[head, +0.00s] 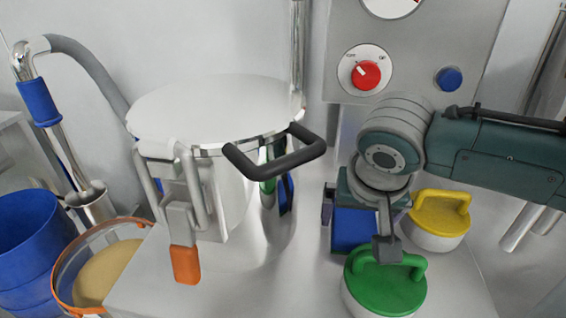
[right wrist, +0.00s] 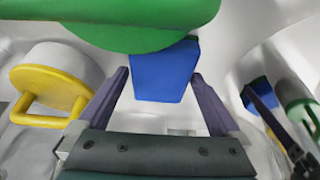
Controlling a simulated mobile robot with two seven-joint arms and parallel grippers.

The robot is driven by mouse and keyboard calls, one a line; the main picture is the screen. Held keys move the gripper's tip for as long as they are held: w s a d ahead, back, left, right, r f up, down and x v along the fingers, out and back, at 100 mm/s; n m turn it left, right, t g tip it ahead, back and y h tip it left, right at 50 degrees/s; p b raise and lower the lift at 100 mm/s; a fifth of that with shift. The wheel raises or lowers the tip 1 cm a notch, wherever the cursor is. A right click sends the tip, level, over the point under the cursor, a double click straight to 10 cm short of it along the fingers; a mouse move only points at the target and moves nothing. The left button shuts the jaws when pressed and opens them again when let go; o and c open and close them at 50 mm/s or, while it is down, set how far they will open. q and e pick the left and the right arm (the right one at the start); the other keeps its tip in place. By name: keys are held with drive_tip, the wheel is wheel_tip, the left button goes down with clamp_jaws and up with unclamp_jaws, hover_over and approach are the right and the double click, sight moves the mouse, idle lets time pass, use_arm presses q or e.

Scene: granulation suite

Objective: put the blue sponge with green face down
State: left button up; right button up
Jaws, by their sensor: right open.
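The blue sponge (head: 352,232) is on the pale worktop below my right gripper (head: 352,206) in the head view, partly covered by it. In the right wrist view the sponge (right wrist: 165,72) lies between the tips of the open fingers (right wrist: 161,80), with a gap on each side. My left gripper is not in view.
The green-topped container (head: 385,285) stands in front of the sponge, and a yellow-handled one (head: 440,215) to its right. A steel vessel (head: 210,110) with a black handle (head: 275,152) stands left. An orange-rimmed tub (head: 75,265) and blue bin (head: 30,240) are far left.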

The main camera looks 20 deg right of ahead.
drive_tip(key=shift+c, duration=0.4)
drive_tip(key=c, duration=1)
